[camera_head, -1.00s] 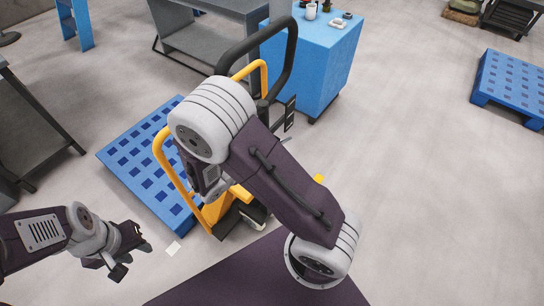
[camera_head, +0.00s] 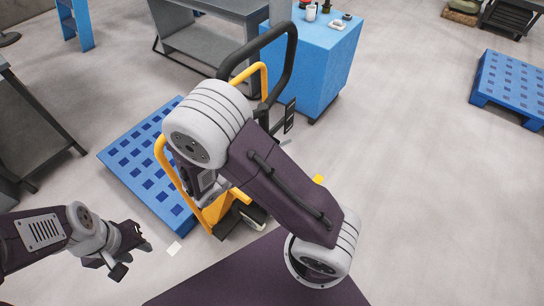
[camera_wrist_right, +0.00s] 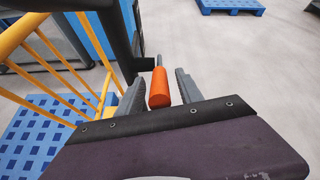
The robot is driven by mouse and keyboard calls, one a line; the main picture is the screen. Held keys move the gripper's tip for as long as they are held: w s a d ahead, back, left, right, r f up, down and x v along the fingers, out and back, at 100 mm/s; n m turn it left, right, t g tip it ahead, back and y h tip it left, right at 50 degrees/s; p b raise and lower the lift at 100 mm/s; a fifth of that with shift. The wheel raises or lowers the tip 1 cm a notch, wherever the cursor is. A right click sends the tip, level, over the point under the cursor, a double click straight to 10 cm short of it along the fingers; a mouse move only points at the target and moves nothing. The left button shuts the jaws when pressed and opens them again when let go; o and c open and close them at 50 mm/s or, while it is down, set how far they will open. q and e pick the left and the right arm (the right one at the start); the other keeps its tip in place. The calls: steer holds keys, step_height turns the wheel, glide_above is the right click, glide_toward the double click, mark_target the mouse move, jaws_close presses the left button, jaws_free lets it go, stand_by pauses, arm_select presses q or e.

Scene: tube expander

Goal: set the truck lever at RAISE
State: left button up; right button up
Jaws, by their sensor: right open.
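The yellow truck (camera_head: 209,215) with its black loop handle (camera_head: 287,62) stands ahead, partly covered by my right arm. In the right wrist view, the lever's orange grip (camera_wrist_right: 159,88) shows between the two fingers of my right gripper (camera_wrist_right: 160,90). The fingers are open, one on each side of the grip, with a visible gap on both sides. In the head view the right gripper and the lever are hidden behind my right arm. I see no RAISE mark. My left gripper (camera_head: 132,258) is open and empty at the lower left, away from the truck.
A blue pallet (camera_head: 130,165) lies by the truck on the left. A blue cabinet (camera_head: 318,70) with small items on top stands just behind the handle. A grey bench (camera_head: 205,45) is at the back. Another blue pallet (camera_head: 510,85) lies far right. Floor on the right is clear.

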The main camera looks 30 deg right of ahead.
steer(key=shift+p+v, duration=1.4)
steer(key=shift+v, duration=0.7)
steer(key=shift+s+a+r, duration=0.1)
steer(key=shift+a+r, duration=0.1)
steer(key=shift+a, duration=0.1)
steer(key=shift+f, duration=0.1)
